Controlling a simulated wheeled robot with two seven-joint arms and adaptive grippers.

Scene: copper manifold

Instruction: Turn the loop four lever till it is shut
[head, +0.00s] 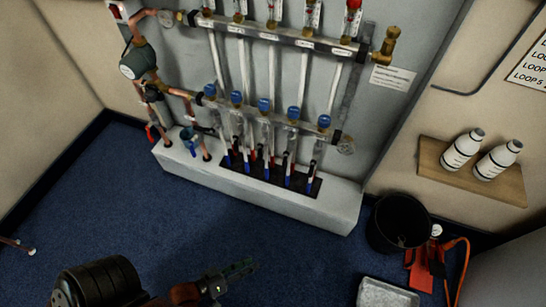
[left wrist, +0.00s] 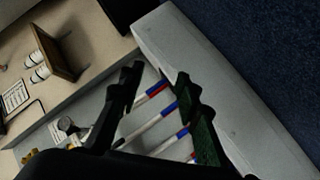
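The copper manifold has a lower bar (head: 270,118) with several blue caps and pipes dropping from it. Small dark levers sit low on these pipes. The loop four lever (head: 285,159), counted fourth from the left, appears roughly upright along its pipe; its exact angle is too small to tell. My left gripper (head: 247,267) is over the blue floor in front of the plinth, apart from the levers. In the left wrist view, its two dark fingers (left wrist: 160,82) are spread with nothing held. Pipes with red and blue bands (left wrist: 161,128) show beyond them.
A white plinth (head: 260,195) runs below the manifold. At the right are a black bucket (head: 398,223), an orange-red tool (head: 425,265), a grey tray (head: 388,294) and a wooden shelf (head: 470,175) with two white bottles. The blue carpet (head: 110,200) at the left is mostly clear.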

